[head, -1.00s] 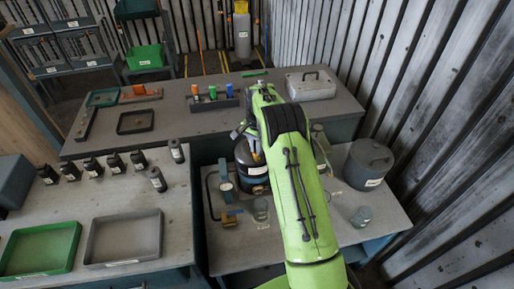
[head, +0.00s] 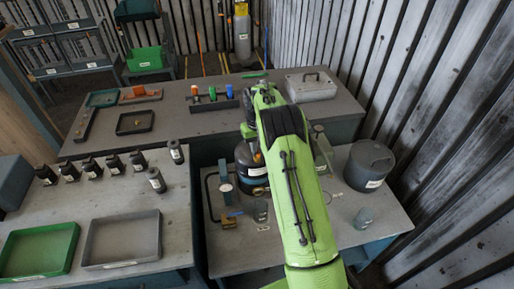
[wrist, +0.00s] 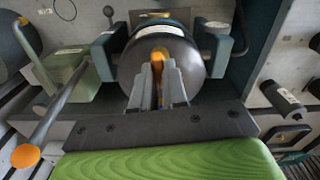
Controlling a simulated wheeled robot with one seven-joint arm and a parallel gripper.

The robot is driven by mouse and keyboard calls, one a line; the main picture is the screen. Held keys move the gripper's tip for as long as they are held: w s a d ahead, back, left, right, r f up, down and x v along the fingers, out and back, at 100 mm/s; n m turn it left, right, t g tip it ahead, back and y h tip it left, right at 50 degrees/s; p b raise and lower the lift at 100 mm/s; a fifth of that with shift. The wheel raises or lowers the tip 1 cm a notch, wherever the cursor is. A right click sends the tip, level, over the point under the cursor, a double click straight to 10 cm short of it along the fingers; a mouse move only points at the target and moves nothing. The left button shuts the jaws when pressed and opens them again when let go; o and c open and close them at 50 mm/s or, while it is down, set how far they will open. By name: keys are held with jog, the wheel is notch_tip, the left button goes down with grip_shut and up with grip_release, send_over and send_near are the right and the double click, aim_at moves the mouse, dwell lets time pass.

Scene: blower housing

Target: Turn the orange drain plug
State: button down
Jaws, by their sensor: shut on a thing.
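The dark, rounded blower housing (wrist: 195,58) sits between two blue-grey clamp blocks in the wrist view. The orange drain plug (wrist: 159,54) shows on its face, partly hidden between my fingers. My gripper (wrist: 160,75) is shut on the plug, with its grey fingers on either side of the orange part. In the head view the housing (head: 247,156) stands on the right bench, partly covered by my green arm.
A lever with an orange knob (wrist: 25,156) reaches up beside a green block (wrist: 66,78) in the wrist view. A large grey canister (head: 369,164) and a small jar (head: 363,218) stand right of my arm. Trays and several black bottles occupy the left bench.

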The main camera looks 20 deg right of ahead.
jog(key=n, duration=0.6)
jog(key=shift+b, duration=0.3)
jog(key=n+b, duration=0.1)
jog(key=n, duration=0.6)
dwell(0.4)
jog(key=c, duration=1.2)
grip_release()
jog(key=shift+o, duration=0.2)
notch_tip(320, 180, up, 16)
jog(key=p, duration=0.3)
jog(key=shift+p, duration=0.4)
jog(key=shift+f, duration=0.1)
